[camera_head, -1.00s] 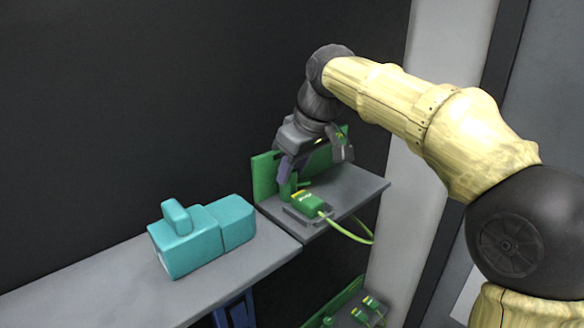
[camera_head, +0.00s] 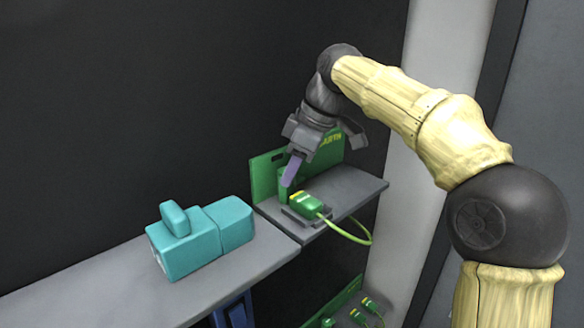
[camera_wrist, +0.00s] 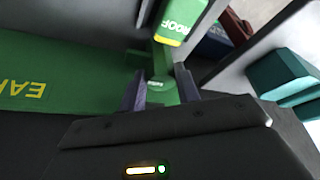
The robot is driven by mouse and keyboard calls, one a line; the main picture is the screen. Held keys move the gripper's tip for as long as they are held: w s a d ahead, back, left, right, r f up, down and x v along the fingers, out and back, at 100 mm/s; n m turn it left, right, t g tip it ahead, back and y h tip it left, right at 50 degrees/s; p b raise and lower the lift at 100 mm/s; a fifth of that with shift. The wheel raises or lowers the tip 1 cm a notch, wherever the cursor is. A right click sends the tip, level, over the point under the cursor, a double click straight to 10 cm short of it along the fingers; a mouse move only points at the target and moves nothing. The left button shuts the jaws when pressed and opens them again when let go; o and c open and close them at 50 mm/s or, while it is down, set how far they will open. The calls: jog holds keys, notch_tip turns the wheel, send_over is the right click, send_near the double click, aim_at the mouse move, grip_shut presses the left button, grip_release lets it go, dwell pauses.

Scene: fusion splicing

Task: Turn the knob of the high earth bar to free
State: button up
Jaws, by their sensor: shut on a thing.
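The high earth bar is a green upright plate (camera_head: 262,175) with yellow lettering, standing at the back of a grey shelf (camera_head: 352,187). Its green knob (camera_head: 283,188) is at the plate's left part, mostly behind my fingers in the head view. My gripper (camera_head: 291,172) comes down from above with its purple fingers around the knob. In the wrist view the knob (camera_wrist: 160,88), with a small light label on top, sits between the two fingers of my gripper (camera_wrist: 160,92). A green arm runs from it up the picture. I cannot read the label.
A green clamp (camera_head: 306,204) with a green cable (camera_head: 350,236) lies on the shelf just in front of the knob. A teal machine (camera_head: 190,243) stands on the grey bench (camera_head: 100,290) to the left. A lower green bar (camera_head: 345,297) with several clamps is below.

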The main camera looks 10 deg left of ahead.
jog(key=o, duration=1)
